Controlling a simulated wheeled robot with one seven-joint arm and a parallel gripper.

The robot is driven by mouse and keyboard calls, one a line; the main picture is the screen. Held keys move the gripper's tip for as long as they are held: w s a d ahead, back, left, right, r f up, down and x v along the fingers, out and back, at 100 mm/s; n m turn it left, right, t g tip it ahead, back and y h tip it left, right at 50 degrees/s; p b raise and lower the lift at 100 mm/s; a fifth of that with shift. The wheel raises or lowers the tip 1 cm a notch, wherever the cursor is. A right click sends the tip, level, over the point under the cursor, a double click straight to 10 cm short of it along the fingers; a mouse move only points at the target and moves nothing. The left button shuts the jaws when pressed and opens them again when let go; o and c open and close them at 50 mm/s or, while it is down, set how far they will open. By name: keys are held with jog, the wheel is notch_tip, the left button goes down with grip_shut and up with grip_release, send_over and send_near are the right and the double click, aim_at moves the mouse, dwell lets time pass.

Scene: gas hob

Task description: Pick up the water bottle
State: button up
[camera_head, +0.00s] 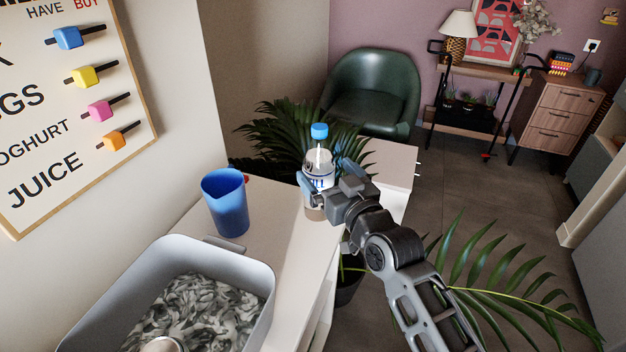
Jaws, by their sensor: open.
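The water bottle (319,160) is clear with a blue cap and a white and blue label. It stands upright on the white counter (275,222), near its far end. My gripper (326,182) is at the bottle's label height, reaching in from the right. Its jaws are open, with one blue-grey finger at the bottle's left front and the other at its right. The bottle seems to be between the fingers, but I cannot tell whether they touch it. The gripper hides part of the bottle's lower body.
A blue cup (225,200) stands left of the bottle on the counter. A grey bin (256,281) with patterned cloth is at the front left. Palm leaves (270,136) rise behind the bottle, and another plant (485,292) is at the right. A green armchair (372,90) stands beyond.

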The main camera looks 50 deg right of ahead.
jog(key=shift+f+p+x, duration=0.2)
jog(key=shift+p+x, duration=0.45)
jog(key=shift+x, duration=2.5)
jog(key=shift+a, duration=0.1)
jog(key=c, duration=1.5)
jog(key=shift+r, duration=0.1)
